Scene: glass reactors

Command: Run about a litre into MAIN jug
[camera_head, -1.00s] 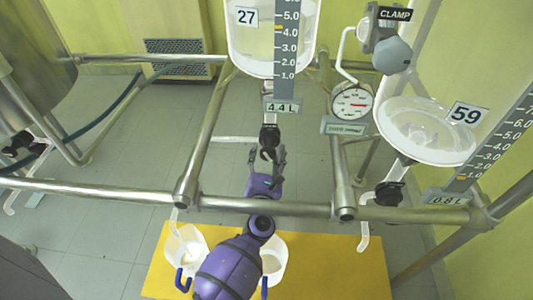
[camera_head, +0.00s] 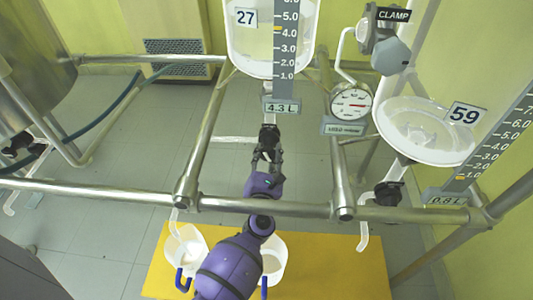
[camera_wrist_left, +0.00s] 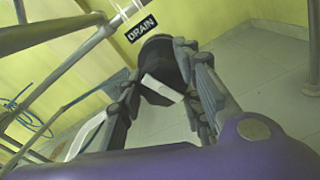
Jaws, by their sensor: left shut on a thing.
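The glass vessel numbered 27 (camera_head: 250,48) hangs at the top centre beside a level scale; its display (camera_head: 282,108) reads 4.3 L. Below it is a black drain valve (camera_head: 269,134), also in the left wrist view (camera_wrist_left: 160,62) under a DRAIN label (camera_wrist_left: 145,25). My left gripper (camera_head: 266,157) is shut on the valve's handle (camera_wrist_left: 161,90), which shows pale between the fingers. Two white jugs with blue handles, a left one (camera_head: 187,243) and a right one (camera_head: 274,254), stand below; my arm partly hides the right one. No MAIN marking is readable. My right gripper is not in view.
The jugs stand on a yellow platform (camera_head: 330,270). A steel rail (camera_head: 110,193) crosses in front of the valve. Vessel 59 (camera_head: 425,130), reading 0.8 L, and a pressure gauge (camera_head: 351,103) are on the right. A steel tank (camera_head: 30,60) is at the left.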

